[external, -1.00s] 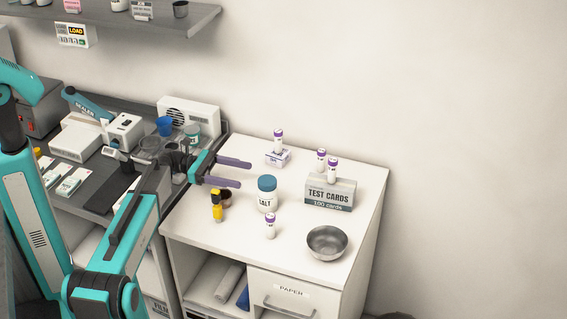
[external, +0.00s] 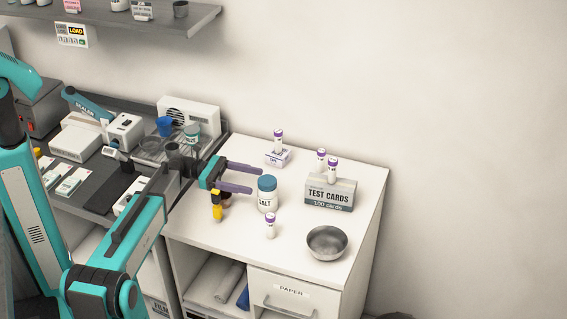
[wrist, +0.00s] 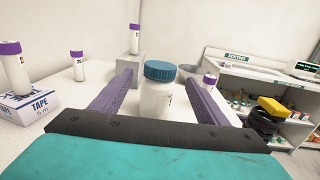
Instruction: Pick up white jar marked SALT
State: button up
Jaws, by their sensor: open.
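The white jar marked SALT (external: 267,197) has a blue-teal lid and stands upright on the white cabinet top (external: 215,235). My gripper (external: 252,178) is open, with its purple fingers reaching toward the jar from the left in the external view. In the wrist view the jar (wrist: 157,97) stands ahead, between the lines of the two open fingers (wrist: 164,85). The jar's lower part is hidden there by my gripper's dark body. Its label is mostly turned out of the wrist view. The fingers are not closed on it.
A purple-capped tube (external: 270,226) stands close in front of the jar. A yellow-and-black bottle (external: 217,207) is under my gripper. The TEST CARDS box (external: 330,194) with tubes, the TAPE box (external: 278,157) and a metal bowl (external: 327,242) stand around. The cabinet's right back is clear.

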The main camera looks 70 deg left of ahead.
aim_at(259, 182)
jog(key=shift+p+x, duration=0.55)
jog(key=shift+x, duration=1.35)
jog(key=c, duration=1.5)
jog(key=shift+r, duration=0.1)
jog(key=shift+r+b, duration=1.4)
jog(key=shift+r, duration=3.55)
